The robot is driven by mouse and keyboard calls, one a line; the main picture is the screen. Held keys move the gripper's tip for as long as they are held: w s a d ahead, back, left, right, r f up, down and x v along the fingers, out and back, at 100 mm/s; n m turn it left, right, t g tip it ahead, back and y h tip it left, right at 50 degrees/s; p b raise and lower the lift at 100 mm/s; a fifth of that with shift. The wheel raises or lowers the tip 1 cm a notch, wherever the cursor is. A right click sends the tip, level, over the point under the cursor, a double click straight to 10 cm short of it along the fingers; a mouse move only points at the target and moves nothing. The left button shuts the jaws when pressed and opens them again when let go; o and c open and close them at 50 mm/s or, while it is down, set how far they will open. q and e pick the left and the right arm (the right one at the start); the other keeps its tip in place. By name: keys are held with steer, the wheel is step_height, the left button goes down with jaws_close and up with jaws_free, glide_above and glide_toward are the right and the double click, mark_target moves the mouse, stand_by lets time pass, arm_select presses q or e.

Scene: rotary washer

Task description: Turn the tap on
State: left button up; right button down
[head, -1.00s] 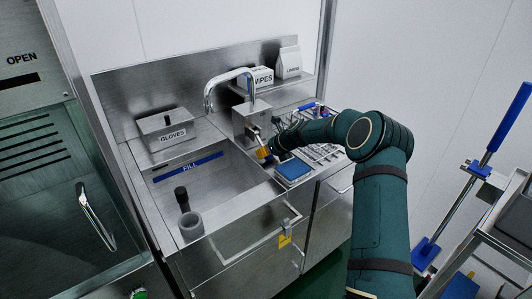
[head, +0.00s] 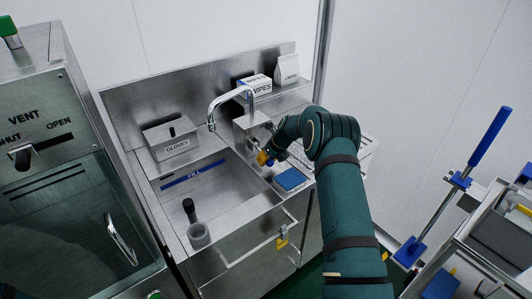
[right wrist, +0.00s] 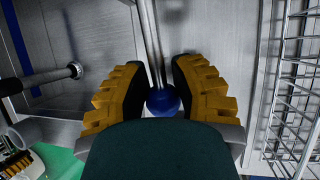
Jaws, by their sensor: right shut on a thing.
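The tap is a curved chrome spout (head: 230,96) rising from a steel box (head: 247,130) at the back of the sink. In the right wrist view, a metal rod ending in a blue ball knob (right wrist: 164,103) lies between the fingers of my right gripper (right wrist: 163,90). My right gripper is shut on this knob. In the head view, my right gripper (head: 266,157) is at the front right of the steel box, and the wrist hides most of the lever. No water is visible at the spout.
The sink basin (head: 222,196) is left of my gripper. A blue-topped block (head: 290,179) and wire rack (right wrist: 296,85) are close on the right. A VENT-panel cabinet (head: 45,140) stands left; a trolley (head: 478,225) stands right.

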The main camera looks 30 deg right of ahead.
steer(key=shift+s+r+g+p, duration=0.15)
steer(key=shift+r+g+p, duration=0.25)
steer(key=shift+r+p, duration=0.6)
steer(key=shift+p, duration=0.4)
steer(key=shift+w+r+p, duration=0.25)
steer(key=shift+r+p, duration=0.35)
steer(key=shift+r, duration=0.65)
arm_select(q)
step_height(320, 180, up, 5)
steer(key=shift+a+r, duration=0.15)
arm_select(e)
steer(key=shift+s+d+f, duration=0.1)
steer(key=shift+s+f, duration=0.05)
steer(key=shift+f, duration=0.05)
